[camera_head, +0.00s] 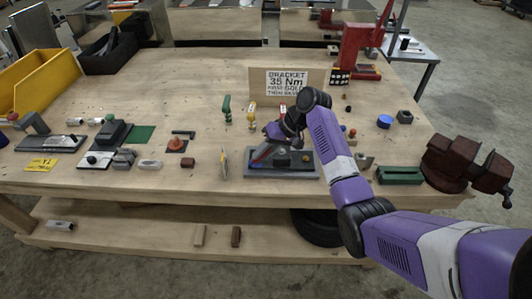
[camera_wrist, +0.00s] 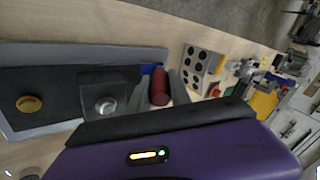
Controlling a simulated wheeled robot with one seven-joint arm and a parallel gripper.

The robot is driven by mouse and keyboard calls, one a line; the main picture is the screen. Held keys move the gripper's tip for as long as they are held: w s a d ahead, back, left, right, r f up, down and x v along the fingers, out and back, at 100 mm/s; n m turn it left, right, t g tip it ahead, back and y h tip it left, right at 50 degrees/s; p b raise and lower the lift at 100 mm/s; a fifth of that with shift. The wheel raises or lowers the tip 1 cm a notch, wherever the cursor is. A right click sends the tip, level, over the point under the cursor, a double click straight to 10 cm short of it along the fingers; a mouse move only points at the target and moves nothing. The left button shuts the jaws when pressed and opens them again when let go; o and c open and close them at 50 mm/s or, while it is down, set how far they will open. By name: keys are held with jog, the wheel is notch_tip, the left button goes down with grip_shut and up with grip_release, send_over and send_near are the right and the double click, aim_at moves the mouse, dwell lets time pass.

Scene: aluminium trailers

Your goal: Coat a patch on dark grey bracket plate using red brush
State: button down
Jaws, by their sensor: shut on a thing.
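My gripper (camera_wrist: 159,92) is shut on the red brush (camera_wrist: 160,84), whose rounded red handle shows between the grey fingers in the wrist view. The dark grey bracket plate (camera_wrist: 62,92) lies beside the brush, to the left in that view, with a gold bolt head (camera_wrist: 29,104) and a silver bolt (camera_wrist: 105,107) on it. In the head view the bracket plate (camera_head: 300,160) sits on a grey base (camera_head: 283,174) near the bench front, with my gripper (camera_head: 272,142) over its left part. The brush tip and any contact with the plate are hidden.
A sign (camera_head: 288,82) on a board stands behind the plate. A red vise (camera_head: 462,165) is at the right bench corner, with a green block (camera_head: 400,175) beside it. A yellow bin (camera_head: 38,82) and several small parts stand at left. The bench behind the plate is partly clear.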

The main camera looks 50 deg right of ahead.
jog(key=shift+r+p, duration=0.75)
jog(key=shift+r, duration=2.35)
jog(key=shift+w, duration=0.1)
jog(key=shift+r, duration=1.5)
jog(key=shift+a+f, duration=0.1)
jog(key=shift+f, duration=0.05)
jog(key=shift+w+a+f+b, duration=0.15)
jog(key=shift+f+b, duration=0.3)
jog(key=shift+f, duration=0.4)
jog(key=shift+f, duration=0.15)
